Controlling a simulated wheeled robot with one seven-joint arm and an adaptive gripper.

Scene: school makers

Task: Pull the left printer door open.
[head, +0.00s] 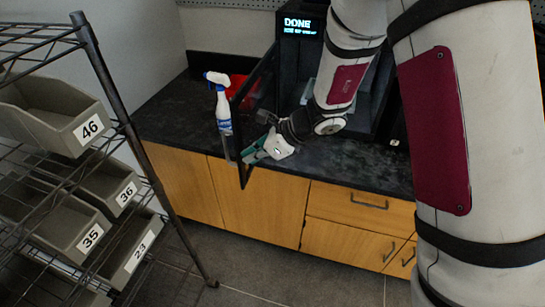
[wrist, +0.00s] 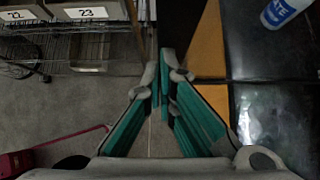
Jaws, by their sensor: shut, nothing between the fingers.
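The printer (head: 301,55) stands on the dark counter at the back, its screen reading "DONE". Its left door (head: 258,92), a dark see-through panel with a black frame, stands swung open. Its free edge reaches out past the counter's front edge. My gripper (head: 249,157) is shut and empty, beside the lower part of the door near its free edge, on the right side of the panel. Whether it touches the door cannot be told. In the wrist view the grey fingertips (wrist: 160,66) meet above the floor, with green finger pads behind. My arm hides much of the printer's front.
A white and blue spray bottle (head: 222,105) stands on the counter (head: 175,112) left of the door, with a red object (head: 237,85) behind it. A wire rack (head: 110,85) with numbered grey bins is at the left. Wooden cabinets (head: 250,205) are below; the floor before them is clear.

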